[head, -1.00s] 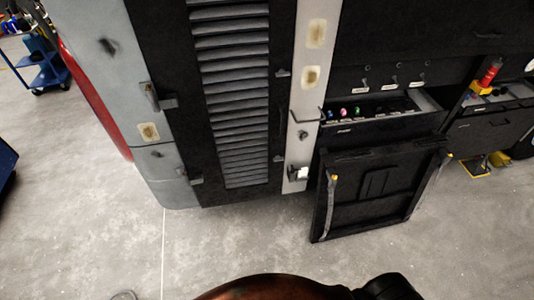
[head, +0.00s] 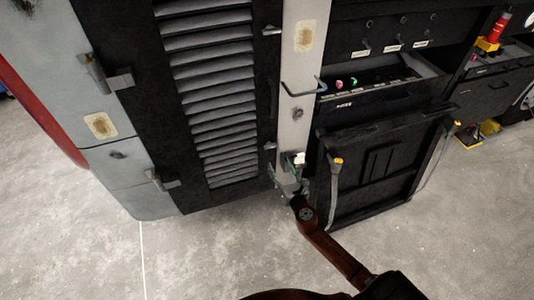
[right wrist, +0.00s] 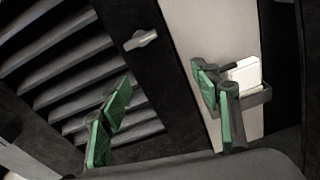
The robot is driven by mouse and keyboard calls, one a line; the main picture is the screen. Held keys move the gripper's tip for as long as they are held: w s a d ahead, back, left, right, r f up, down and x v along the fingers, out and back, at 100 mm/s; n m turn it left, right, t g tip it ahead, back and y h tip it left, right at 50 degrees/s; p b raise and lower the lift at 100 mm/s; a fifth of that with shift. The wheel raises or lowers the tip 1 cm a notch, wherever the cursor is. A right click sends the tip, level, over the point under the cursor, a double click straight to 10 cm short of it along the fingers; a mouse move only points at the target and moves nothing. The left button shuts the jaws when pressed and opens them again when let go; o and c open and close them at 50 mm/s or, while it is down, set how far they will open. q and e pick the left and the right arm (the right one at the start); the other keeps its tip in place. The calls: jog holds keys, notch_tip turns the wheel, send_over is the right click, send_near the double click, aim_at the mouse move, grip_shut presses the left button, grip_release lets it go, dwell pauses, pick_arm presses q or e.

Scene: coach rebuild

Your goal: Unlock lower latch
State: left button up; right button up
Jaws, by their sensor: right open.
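The louvred black door (head: 165,110) is closed. On its right edge are two small grey latch handles: an upper one (head: 272,30) and a lower one (head: 270,146). The lower latch also shows in the right wrist view (right wrist: 140,40), above the gap between my fingers. My right gripper (head: 288,181) is at the door's lower right corner, just below the lower latch. In the right wrist view its green-padded fingers (right wrist: 165,115) are spread wide with nothing between them. My left gripper is not in view.
A white block (right wrist: 244,73) in a grey bracket on the pale pillar is close behind my right-hand fingers. A bent grey handle (head: 303,88) sticks out higher up. A black flap (head: 385,165) hangs open at the right, near my right arm. The floor in front is clear.

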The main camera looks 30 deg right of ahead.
aim_at(271, 147)
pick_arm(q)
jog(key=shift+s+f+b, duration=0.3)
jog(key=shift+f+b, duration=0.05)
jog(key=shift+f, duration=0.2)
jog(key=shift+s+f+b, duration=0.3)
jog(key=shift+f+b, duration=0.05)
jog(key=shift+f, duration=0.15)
pick_arm(e)
jog(key=w+r, duration=0.1)
jog(key=w, duration=0.1)
jog(key=w+r+n, duration=0.1)
jog(key=w, duration=0.2)
jog(key=w+r+n+t, duration=0.1)
jog(key=w, duration=0.2)
jog(key=shift+w+d+r, duration=0.15)
jog(key=shift+d+r, duration=0.2)
jog(key=shift+r, duration=0.05)
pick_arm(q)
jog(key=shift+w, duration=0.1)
pick_arm(e)
jog(key=shift+c, duration=0.3)
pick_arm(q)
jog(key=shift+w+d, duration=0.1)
pick_arm(e)
jog(key=c, duration=1.1)
